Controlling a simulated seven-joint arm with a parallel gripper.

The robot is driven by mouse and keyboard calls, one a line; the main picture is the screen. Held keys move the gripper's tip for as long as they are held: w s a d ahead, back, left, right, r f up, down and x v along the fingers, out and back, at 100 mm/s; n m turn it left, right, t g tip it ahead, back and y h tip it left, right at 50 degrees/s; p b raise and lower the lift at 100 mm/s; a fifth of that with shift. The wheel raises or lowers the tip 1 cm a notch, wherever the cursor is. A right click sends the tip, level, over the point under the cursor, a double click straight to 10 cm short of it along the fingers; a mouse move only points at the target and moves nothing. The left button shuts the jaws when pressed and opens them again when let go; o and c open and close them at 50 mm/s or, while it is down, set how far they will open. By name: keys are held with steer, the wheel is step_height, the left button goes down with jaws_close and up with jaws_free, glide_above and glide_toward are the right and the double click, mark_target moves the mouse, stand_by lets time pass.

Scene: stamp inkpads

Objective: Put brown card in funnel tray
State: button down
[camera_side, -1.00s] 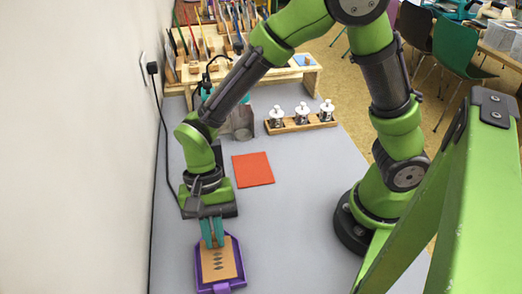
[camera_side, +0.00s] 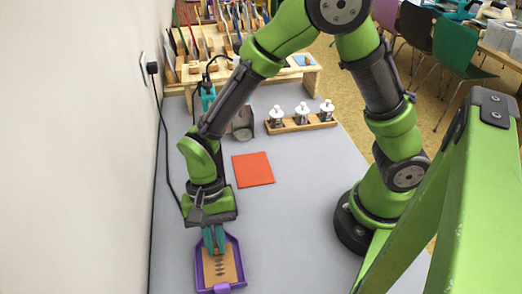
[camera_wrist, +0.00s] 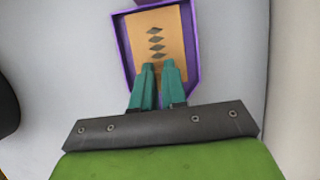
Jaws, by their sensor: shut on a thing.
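The brown card (camera_side: 219,268) has a row of dark diamond marks down its middle. It lies within the walls of the purple funnel tray (camera_side: 243,279), near the front of the table. In the wrist view the card (camera_wrist: 172,36) sits inside the tray's rim (camera_wrist: 118,45), roughly lined up with it. My gripper (camera_side: 214,245) points down at the card's near edge, with teal fingers (camera_wrist: 158,75) shut on that edge. The fingertips hide the gripped edge. I cannot tell whether the card rests flat on the tray floor.
An orange-red card (camera_side: 253,169) lies flat on the grey table (camera_side: 300,215). A wooden rack with several white-topped bottles (camera_side: 302,114) stands behind it. The white wall (camera_side: 75,150) and a black cable (camera_side: 160,130) run close on the left. The table right of the tray is clear.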

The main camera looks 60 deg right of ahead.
steer(key=shift+f, duration=0.45)
steer(key=c, duration=1.1)
jaws_free()
steer(key=v, duration=1.7)
steer(key=s+d+r+n+t, duration=0.2)
steer(key=d+t, duration=0.3)
steer(key=d, duration=0.3)
steer(key=s+d+r+n+t+h, duration=0.1)
steer(key=s+d+r+n+t, duration=0.2)
steer(key=d, duration=0.5)
step_height(320, 180, up, 2)
steer(key=shift+s+r+t, duration=0.15)
steer(key=shift+s+t, duration=0.6)
steer(key=shift+t, duration=0.45)
